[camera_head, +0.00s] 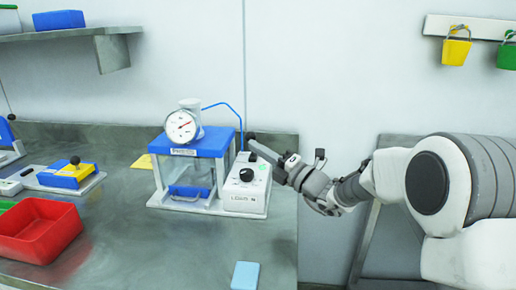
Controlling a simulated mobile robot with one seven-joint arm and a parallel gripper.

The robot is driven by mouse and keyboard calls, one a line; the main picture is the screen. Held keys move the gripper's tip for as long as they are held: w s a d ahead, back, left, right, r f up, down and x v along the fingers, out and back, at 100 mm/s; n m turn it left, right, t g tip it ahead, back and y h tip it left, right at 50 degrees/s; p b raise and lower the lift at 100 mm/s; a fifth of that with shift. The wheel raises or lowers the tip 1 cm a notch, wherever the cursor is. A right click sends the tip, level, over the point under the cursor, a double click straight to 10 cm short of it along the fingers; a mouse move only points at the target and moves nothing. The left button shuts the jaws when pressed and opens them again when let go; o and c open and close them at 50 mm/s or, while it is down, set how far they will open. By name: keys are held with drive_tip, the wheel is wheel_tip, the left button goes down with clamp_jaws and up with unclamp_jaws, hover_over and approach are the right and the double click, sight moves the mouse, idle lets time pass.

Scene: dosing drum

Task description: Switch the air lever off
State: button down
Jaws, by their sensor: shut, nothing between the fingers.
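A white control box (245,200) stands on the bench at the right side of the dosing drum (186,165), a clear-walled box with a blue lid and a round gauge. On the box's top I see a black knob (246,175), a small green spot and a label too small to read surely. I cannot tell for certain which part is the air lever; the far end of the box is partly hidden by my gripper. My gripper (251,140) is shut and empty, reaching in from the right with its tips over or behind the box's far end; contact is unclear.
A blue tube (229,107) runs from the drum's top toward the box's rear. A red bin (40,232) and a blue-yellow device (69,174) stand at left. A light blue block (245,275) lies near the front. The bench (170,255) is clear in front of the drum.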

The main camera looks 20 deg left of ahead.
sight(252, 133)
drive_tip(key=shift+w+r+m+p, duration=0.15)
drive_tip(key=shift+r+m+p, duration=0.15)
drive_tip(key=shift+p, duration=0.65)
drive_tip(key=r+m+p, duration=0.1)
drive_tip(key=p, duration=0.2)
drive_tip(key=w+r+h+p, duration=0.1)
drive_tip(key=p, duration=0.3)
drive_tip(key=shift+w+a+m+h, duration=0.15)
drive_tip(key=shift+a+m+h, duration=0.15)
drive_tip(key=shift+m, duration=0.1)
drive_tip(key=w+a+r+m+h+p, duration=0.1)
drive_tip(key=w+p, duration=0.6)
drive_tip(key=p, duration=1)
drive_tip(key=shift+w+a+r+m+g+h, duration=0.15)
drive_tip(key=shift+w+a+m+g+h, duration=0.4)
drive_tip(key=shift+m, duration=0.85)
drive_tip(key=shift+s, duration=0.2)
drive_tip(key=shift+r, duration=0.15)
